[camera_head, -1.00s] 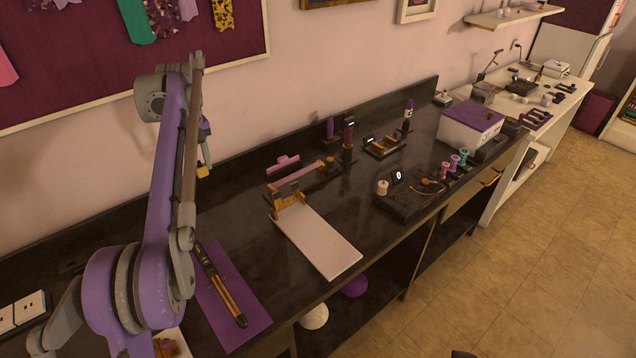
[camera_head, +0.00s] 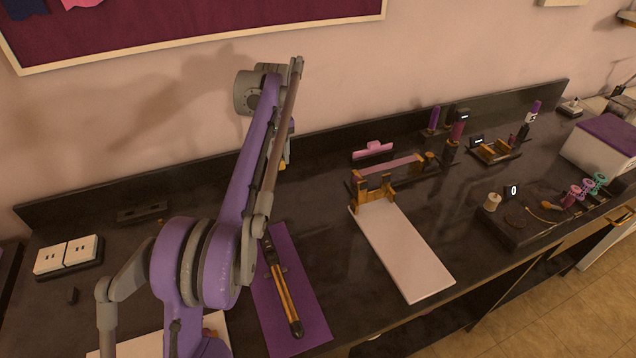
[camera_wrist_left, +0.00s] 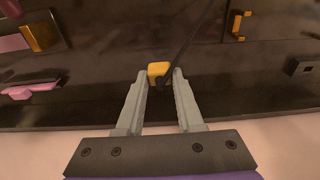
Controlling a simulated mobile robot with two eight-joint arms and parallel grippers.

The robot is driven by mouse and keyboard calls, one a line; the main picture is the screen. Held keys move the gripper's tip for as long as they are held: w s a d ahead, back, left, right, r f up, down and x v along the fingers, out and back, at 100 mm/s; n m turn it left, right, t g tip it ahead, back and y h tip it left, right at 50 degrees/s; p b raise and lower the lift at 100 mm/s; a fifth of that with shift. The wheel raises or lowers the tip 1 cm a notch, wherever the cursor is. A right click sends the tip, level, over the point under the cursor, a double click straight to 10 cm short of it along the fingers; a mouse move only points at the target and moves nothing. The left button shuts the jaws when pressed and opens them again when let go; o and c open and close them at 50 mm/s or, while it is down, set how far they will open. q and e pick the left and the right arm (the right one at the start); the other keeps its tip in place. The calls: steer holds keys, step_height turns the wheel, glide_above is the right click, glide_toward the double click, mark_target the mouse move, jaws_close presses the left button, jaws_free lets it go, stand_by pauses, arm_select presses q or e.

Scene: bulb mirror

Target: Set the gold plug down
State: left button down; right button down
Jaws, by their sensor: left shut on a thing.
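The gold plug (camera_wrist_left: 159,70) is a small yellow-gold block with a dark cord, held between the fingertips of my left gripper (camera_wrist_left: 160,82) in the left wrist view. In the head view the plug (camera_head: 283,165) shows as a small gold spot at the end of my left arm, above the back of the dark counter (camera_head: 330,195). My left gripper (camera_head: 287,158) is mostly hidden behind my arm there. The dark counter lies beyond the plug in the wrist view, and the plug appears clear of it. My right gripper is not in view.
A purple mat (camera_head: 305,315) with a black-and-gold iron-like tool (camera_head: 280,285) lies in front. A white board (camera_head: 405,250) is to its right, a pink clip-like piece (camera_head: 373,150) behind. A white double socket (camera_head: 67,256) sits at the left. Bare counter lies between.

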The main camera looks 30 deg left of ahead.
mark_target(280, 169)
arm_select(q)
step_height(280, 169, down, 5)
steer(key=shift+r+b, duration=0.1)
steer(key=shift+b, duration=0.25)
steer(key=shift+f, duration=2.3)
steer(key=shift+f+b, duration=0.1)
steer(key=shift+b, duration=0.2)
steer(key=c, duration=0.5)
jaws_free()
steer(key=shift+c, duration=0.2)
steer(key=r, duration=0.4)
steer(key=r+p, duration=0.1)
steer(key=r, duration=0.3)
steer(key=d+r, duration=0.1)
steer(key=r, duration=0.3)
steer(key=shift+s+r+p, duration=0.15)
steer(key=shift+s+p, duration=0.2)
steer(key=shift+p, duration=0.05)
